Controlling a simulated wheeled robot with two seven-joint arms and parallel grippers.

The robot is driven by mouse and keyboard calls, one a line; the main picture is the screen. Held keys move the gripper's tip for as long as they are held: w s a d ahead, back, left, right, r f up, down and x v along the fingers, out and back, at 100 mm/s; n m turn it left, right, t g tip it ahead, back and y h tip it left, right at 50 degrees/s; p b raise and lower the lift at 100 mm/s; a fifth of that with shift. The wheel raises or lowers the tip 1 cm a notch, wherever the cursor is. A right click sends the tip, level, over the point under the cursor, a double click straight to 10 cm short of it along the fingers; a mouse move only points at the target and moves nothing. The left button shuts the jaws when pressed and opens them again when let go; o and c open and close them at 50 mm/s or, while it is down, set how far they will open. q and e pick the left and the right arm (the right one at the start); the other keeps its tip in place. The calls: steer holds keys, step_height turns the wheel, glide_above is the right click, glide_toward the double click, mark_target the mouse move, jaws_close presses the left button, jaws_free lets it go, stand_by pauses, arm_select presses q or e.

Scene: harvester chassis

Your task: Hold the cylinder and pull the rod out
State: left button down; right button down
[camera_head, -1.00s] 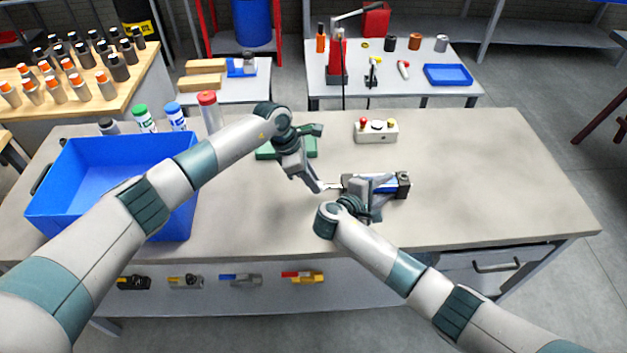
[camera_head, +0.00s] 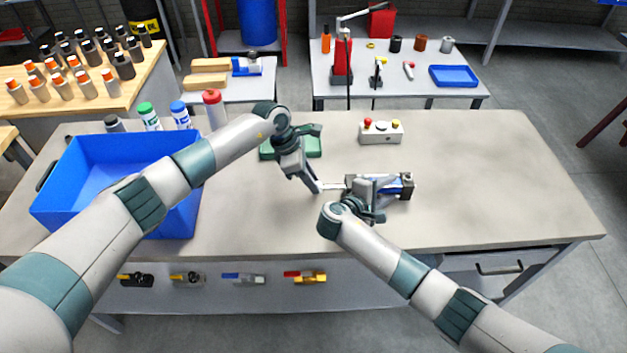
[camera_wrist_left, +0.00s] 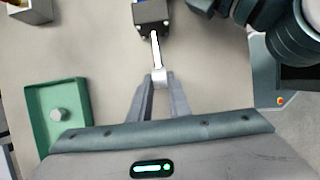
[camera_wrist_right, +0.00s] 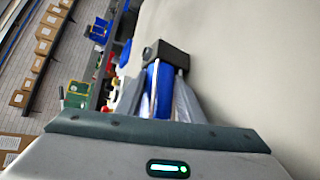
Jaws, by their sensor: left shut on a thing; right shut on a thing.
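The cylinder (camera_head: 393,187) has a blue barrel between dark end blocks and lies sideways on the grey workbench. Its barrel (camera_wrist_right: 163,88) also shows in the right wrist view. My right gripper (camera_head: 372,186) is shut around the barrel. A thin silver rod (camera_head: 334,187) sticks out of the cylinder's left end. In the left wrist view the rod (camera_wrist_left: 155,48) runs from the dark end block to a wider metal end. My left gripper (camera_head: 319,189) is shut on that rod end. The rod's inner part is hidden inside the cylinder.
A blue bin (camera_head: 70,205) stands at the bench's left, with several capped bottles behind it. A green tray (camera_head: 309,147) lies behind my left gripper. A button box (camera_head: 381,133) stands behind the cylinder. The bench's right side is clear.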

arm_select(q)
steer(key=shift+a, duration=0.8)
arm_select(e)
steer(key=shift+d+f, duration=0.1)
steer(key=shift+d, duration=0.05)
stand_by(0.5)
arm_select(q)
steer(key=c, duration=1.6)
jaws_free()
steer(key=shift+o, duration=0.2)
steer(key=shift+r, duration=0.1)
steer(key=v, duration=1.2)
arm_select(e)
steer(key=c, duration=1.1)
jaws_free()
arm_select(q)
steer(key=shift+s+d, duration=0.1)
arm_select(e)
steer(key=shift+s, duration=0.15)
